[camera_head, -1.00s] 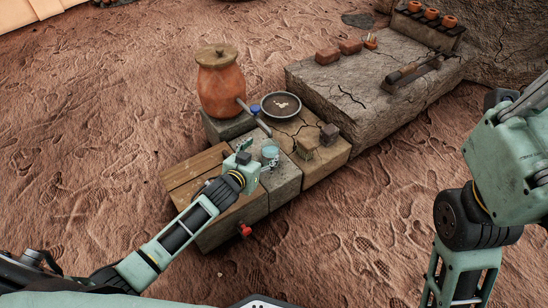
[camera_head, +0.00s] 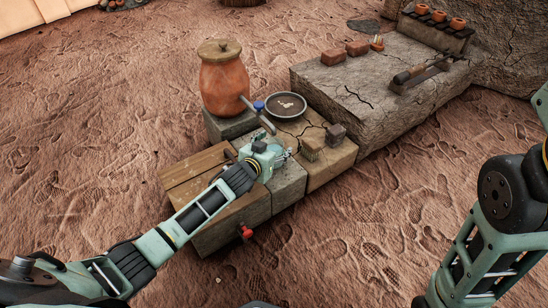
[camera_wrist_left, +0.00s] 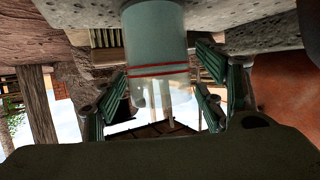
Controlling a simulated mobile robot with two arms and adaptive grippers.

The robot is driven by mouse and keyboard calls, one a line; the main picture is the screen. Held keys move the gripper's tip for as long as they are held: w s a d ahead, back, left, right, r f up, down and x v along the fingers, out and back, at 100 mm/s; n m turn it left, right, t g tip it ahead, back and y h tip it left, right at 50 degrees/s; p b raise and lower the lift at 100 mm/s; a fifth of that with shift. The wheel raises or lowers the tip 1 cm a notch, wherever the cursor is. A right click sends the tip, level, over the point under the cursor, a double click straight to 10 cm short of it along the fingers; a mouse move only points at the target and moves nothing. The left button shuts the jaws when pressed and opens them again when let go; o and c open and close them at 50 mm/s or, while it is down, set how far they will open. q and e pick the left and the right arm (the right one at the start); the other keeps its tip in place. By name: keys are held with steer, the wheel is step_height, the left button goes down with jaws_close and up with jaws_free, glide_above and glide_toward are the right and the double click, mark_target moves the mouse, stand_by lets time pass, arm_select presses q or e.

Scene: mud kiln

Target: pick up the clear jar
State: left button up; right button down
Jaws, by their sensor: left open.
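The clear jar (camera_wrist_left: 158,40) shows in the left wrist view as a pale teal, see-through cylinder with red bands, between the fingers of my left gripper (camera_wrist_left: 162,78). A gap shows on each side of it, so the fingers look open around it, not closed on it. In the head view my left gripper (camera_head: 279,153) is at the jar's place on the stone block, and mostly hides the jar. My right arm is at the right edge; its gripper is out of the picture.
A lidded clay pot (camera_head: 225,85) stands behind the left gripper. A dark pan (camera_head: 287,106) and a small blue item (camera_head: 259,107) are close by. Small brown blocks (camera_head: 312,147) lie just right. A wooden board (camera_head: 190,178) is at left. A larger slab (camera_head: 350,88) lies behind.

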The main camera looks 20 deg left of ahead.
arm_select(q)
steer(key=c, duration=1.3)
steer(key=shift+o, duration=0.2)
